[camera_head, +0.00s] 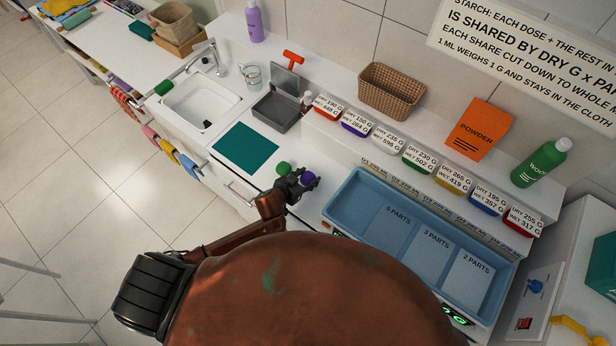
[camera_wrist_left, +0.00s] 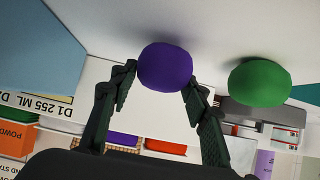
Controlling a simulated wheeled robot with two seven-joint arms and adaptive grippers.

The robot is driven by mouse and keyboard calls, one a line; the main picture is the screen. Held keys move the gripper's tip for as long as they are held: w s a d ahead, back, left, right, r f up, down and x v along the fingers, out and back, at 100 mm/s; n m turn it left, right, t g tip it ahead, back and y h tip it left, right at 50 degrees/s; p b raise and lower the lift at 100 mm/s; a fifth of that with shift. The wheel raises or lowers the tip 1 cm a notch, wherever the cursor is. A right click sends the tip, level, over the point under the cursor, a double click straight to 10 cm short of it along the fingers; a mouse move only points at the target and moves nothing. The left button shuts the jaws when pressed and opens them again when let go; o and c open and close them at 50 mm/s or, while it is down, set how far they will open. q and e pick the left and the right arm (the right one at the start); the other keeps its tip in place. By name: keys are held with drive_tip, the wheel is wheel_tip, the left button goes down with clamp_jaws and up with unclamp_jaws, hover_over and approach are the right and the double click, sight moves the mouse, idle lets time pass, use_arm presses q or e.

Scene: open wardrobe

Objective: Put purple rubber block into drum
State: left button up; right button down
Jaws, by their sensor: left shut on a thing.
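The purple rubber block (camera_head: 308,178) looks rounded, almost like a ball. My left gripper (camera_head: 298,184) is shut on it above the white counter, near the left end of the blue tray. In the left wrist view the purple block (camera_wrist_left: 165,66) sits between the two fingertips of the left gripper (camera_wrist_left: 160,84). A similar green block (camera_head: 283,168) lies just beside it; it also shows in the left wrist view (camera_wrist_left: 259,82). I cannot make out a drum in either view. My right gripper is not in view.
The blue tray (camera_head: 345,205) with marked parts lies right of the gripper. A teal mat (camera_head: 245,148), a grey open box (camera_head: 276,112) and a sink (camera_head: 200,105) are to the left. Labelled containers, a wicker basket (camera_head: 391,91) and an orange powder box (camera_head: 478,129) line the back.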

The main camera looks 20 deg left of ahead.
use_arm(q)
drive_tip(key=shift+f, duration=0.2)
drive_tip(key=shift+f, duration=0.15)
drive_tip(key=o, duration=1.2)
drive_tip(key=shift+o, duration=0.2)
